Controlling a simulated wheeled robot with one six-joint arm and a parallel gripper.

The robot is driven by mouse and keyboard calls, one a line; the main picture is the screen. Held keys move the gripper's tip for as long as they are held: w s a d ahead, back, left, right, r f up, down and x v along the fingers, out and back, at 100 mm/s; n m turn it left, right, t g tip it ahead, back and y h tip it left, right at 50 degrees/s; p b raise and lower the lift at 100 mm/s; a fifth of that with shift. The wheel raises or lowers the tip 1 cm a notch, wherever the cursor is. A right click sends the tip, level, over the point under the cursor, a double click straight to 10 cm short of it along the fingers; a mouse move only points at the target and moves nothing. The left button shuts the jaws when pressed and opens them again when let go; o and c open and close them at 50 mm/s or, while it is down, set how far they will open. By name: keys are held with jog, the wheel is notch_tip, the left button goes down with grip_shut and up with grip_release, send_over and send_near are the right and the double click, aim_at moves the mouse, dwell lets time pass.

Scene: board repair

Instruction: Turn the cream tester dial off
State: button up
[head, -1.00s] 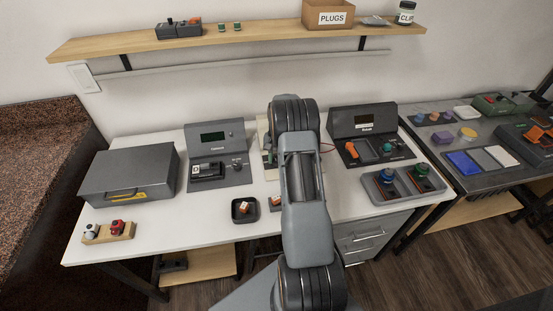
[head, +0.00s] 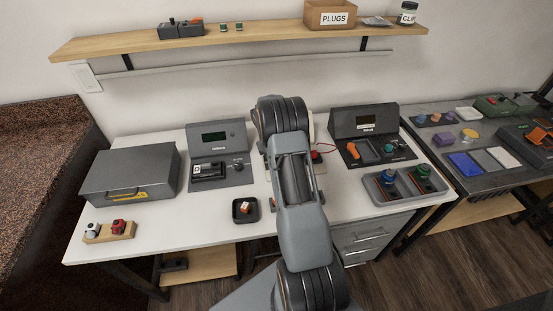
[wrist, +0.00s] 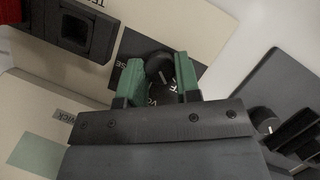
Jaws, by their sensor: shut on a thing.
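The cream tester (wrist: 218,30) fills the upper part of the wrist view, with a dark label panel around a round black dial (wrist: 157,70). The dial has a short pale pointer mark. White lettering below it is partly covered, so I cannot tell which setting it points to. My gripper (wrist: 160,62) has green fingers, one on each side of the dial, and is shut on it. In the head view my arm hides the gripper, the dial and most of the tester.
A grey meter unit (head: 218,137) stands left of my arm and another dark unit (head: 365,122) stands right. A small black tray (head: 245,218) lies near the front edge. A dark socket block (wrist: 75,28) sits on the tester near my gripper. A grey tray (head: 405,195) is at right.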

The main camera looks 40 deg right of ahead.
jog(key=shift+n+h, duration=0.4)
jog(key=shift+n, duration=0.6)
jog(key=o, duration=0.9)
jog(key=v, duration=1.3)
jog(key=shift+a+r, duration=0.2)
jog(key=shift+r, duration=0.2)
